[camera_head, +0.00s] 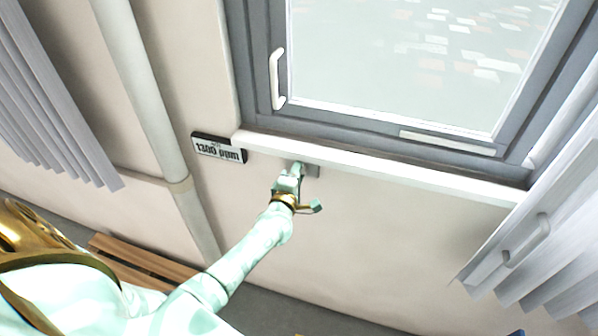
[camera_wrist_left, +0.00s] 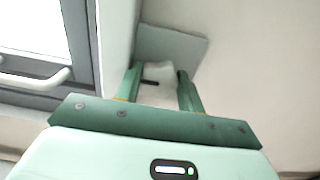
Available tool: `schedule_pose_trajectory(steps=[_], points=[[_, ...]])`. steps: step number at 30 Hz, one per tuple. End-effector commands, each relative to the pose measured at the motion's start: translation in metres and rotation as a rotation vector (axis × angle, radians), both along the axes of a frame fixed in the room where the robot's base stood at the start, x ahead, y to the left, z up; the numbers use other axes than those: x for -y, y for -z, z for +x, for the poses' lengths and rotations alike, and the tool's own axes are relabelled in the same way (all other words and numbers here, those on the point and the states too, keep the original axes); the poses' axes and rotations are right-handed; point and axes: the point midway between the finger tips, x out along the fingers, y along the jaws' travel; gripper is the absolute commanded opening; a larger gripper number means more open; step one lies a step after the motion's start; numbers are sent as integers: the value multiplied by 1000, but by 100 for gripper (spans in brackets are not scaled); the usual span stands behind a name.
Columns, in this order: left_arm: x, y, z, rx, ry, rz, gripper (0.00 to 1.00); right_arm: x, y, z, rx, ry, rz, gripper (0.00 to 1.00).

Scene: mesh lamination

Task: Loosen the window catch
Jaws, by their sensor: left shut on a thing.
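The window (camera_head: 400,50) has a dark grey frame and a white bar handle (camera_head: 277,80) upright on its left side. That handle also shows at the left of the left wrist view (camera_wrist_left: 38,82). Just below the white sill, a small grey plate (camera_head: 313,171) is fixed to the wall. In the left wrist view a white catch piece (camera_wrist_left: 158,88) with a short dark slot stands in front of the plate (camera_wrist_left: 175,45). My left gripper (camera_head: 296,169) is shut on this white piece, one green finger on each side. My right gripper is out of view.
The white sill (camera_head: 380,162) runs just above the left gripper. A sign (camera_head: 218,148) reading 1300 ppm hangs to the left, beside a vertical pipe (camera_head: 150,90). Slatted blinds (camera_head: 45,95) hang at both sides. A wooden bench (camera_head: 140,262) stands low at the left.

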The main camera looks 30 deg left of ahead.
Motion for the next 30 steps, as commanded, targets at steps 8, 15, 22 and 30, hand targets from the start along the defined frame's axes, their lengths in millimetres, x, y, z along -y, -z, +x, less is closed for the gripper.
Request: schedule_pose_trajectory(steps=[8, 15, 22, 30], points=[[0, 1, 0, 2, -1, -12, 16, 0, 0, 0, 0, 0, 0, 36], [0, 1, 0, 2, -1, -12, 60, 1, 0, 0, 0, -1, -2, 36], [0, -2, 1, 6, -2, -10, 60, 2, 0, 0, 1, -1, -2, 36], [1, -4, 1, 10, -2, -9, 60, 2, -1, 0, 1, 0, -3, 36]])
